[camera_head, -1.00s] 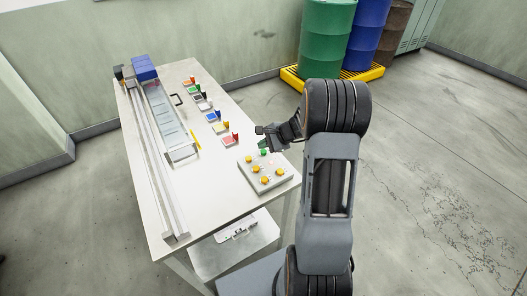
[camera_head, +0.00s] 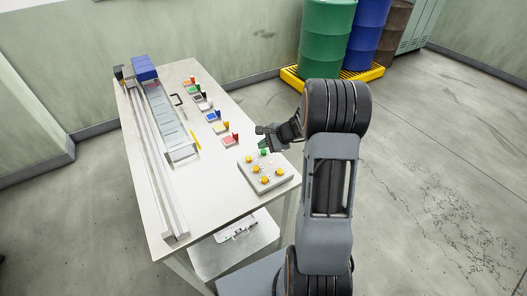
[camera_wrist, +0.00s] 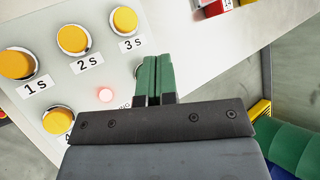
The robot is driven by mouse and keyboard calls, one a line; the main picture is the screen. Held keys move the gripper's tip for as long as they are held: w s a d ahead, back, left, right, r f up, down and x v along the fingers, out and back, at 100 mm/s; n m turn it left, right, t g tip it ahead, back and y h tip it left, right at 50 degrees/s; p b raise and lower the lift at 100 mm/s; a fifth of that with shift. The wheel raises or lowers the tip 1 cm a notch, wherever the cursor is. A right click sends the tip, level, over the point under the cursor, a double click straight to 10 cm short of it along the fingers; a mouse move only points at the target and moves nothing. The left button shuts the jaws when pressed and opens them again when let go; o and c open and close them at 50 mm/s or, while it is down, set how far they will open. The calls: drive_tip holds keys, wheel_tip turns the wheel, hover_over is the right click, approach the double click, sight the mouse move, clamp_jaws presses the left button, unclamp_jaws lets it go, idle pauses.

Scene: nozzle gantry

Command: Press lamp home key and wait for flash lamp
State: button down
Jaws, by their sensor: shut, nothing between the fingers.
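A pale key box (camera_head: 283,178) sits at the front right corner of the table. In the wrist view it has yellow buttons labelled 1 s (camera_wrist: 15,63), 2 s (camera_wrist: 73,40) and 3 s (camera_wrist: 125,20), and another yellow button below. A small round lamp (camera_wrist: 105,95) glows pinkish red, its label partly hidden. My gripper (camera_wrist: 152,75) has green fingers, shut and empty, over the box to the right of the lamp. They hide a spot where a grey rim shows. In the head view my gripper (camera_head: 270,143) is beside a green spot on the box. I cannot tell whether it touches.
A white table (camera_head: 205,205) carries a long rail (camera_head: 155,165) with a blue block (camera_head: 144,68) at its far end. Several coloured flagged pads stand in a row. Green (camera_head: 325,45) and blue (camera_head: 367,35) drums stand behind on a yellow pallet. The floor at right is clear.

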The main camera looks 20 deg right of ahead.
sight(264, 152)
drive_tip(key=shift+f, duration=0.2)
drive_tip(key=shift+f+b, duration=0.25)
drive_tip(key=shift+b, duration=0.35)
drive_tip(key=shift+f+b, duration=0.5)
idle(0.7)
drive_tip(key=shift+r, duration=0.1)
idle(0.3)
drive_tip(key=shift+r+p, duration=0.6)
drive_tip(key=shift+r, duration=0.35)
drive_tip(key=shift+r+p, duration=1.75)
drive_tip(key=shift+r, duration=0.7)
drive_tip(key=c, duration=1.8)
unclamp_jaws()
